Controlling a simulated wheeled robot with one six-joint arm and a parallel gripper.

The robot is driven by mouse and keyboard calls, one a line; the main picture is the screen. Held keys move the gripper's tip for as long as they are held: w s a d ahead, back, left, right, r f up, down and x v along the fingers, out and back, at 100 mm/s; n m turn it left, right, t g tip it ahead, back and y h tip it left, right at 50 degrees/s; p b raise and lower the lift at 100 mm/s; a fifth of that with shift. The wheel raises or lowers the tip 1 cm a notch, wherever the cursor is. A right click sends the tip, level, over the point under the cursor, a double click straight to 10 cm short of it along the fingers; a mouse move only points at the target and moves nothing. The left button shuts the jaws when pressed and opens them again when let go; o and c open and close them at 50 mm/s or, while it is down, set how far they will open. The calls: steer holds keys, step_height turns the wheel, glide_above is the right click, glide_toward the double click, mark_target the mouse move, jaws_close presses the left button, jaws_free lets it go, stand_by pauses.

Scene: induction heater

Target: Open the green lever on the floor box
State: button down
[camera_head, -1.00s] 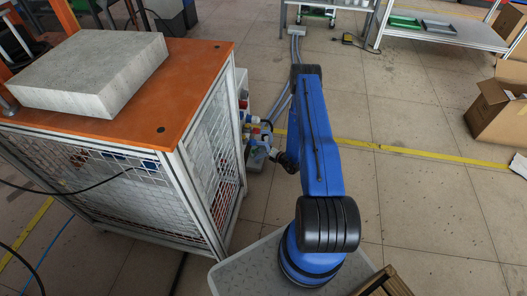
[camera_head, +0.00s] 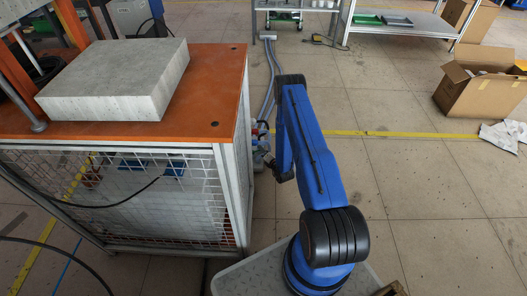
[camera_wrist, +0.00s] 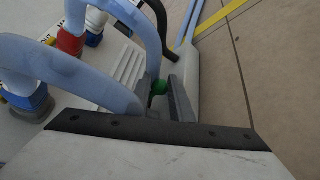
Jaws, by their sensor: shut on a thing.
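The green lever (camera_wrist: 158,87) shows as a small green piece in the wrist view, low on the grey floor box (camera_wrist: 125,70). My gripper (camera_wrist: 167,88) is shut on it, with its dark fingers on either side. Most of the lever is hidden by the fingers and a hose. In the head view, my gripper is down beside the cage's right side, and its fingertips cannot be made out.
Thick grey-blue hoses (camera_wrist: 60,70) with red and blue plugs cross close to my gripper. The orange-topped mesh cage (camera_head: 215,130) stands close on the left, bearing a grey slab (camera_head: 120,80). A cardboard box (camera_head: 480,95) lies at right. The floor between is clear.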

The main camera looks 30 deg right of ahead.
steer(key=shift+s+a+f, duration=0.1)
steer(key=shift+a+f, duration=0.05)
steer(key=c, duration=1.8)
jaws_free()
steer(key=shift+c, duration=0.2)
steer(key=v, duration=1.7)
steer(key=shift+o, duration=0.5)
steer(key=shift+s, duration=0.15)
